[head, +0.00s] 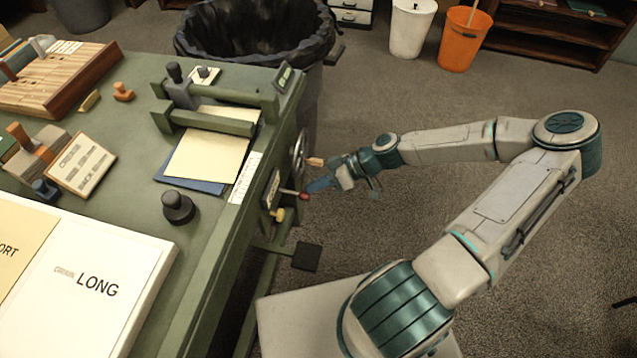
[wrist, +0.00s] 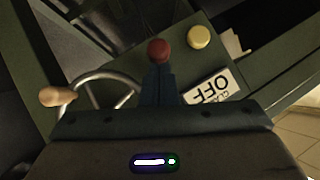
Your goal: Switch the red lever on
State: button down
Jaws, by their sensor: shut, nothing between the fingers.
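The red lever (head: 304,196) sticks out from the side panel of the green machine in the head view, its pale rod ending in a red knob. In the wrist view the red knob (wrist: 158,51) is just beyond my fingertips, and the rod is hidden. My gripper (head: 312,187) is shut and empty, its blue fingers pointing at the knob; it also shows in the wrist view (wrist: 158,72). I cannot tell whether the fingertips touch the knob. A white label (wrist: 210,88) reading OFF, upside down, lies to the right of the fingers.
A yellow knob (wrist: 199,37) sits right of the red one. A handwheel (wrist: 100,88) with a wooden handle (wrist: 58,96) is to the left, close to my gripper. A dark pedal (head: 307,256) juts out below. The carpet to the right is open.

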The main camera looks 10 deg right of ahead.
notch_tip(320, 180, down, 4)
jog(key=t+y+b, duration=0.1)
jog(key=y+b, duration=0.1)
jog(key=b, duration=0.2)
jog(key=shift+d+n+y, duration=0.15)
jog(key=shift+n+y, duration=0.25)
jog(key=shift+s+f+b, duration=0.15)
jog(key=shift+b, duration=0.15)
jog(key=w+r+p+v, duration=0.1)
jog(key=p+v, duration=0.1)
jog(key=v, duration=1.1)
jog(key=shift+r+p, duration=0.3)
jog(key=shift+r, duration=0.1)
jog(key=shift+w, duration=0.15)
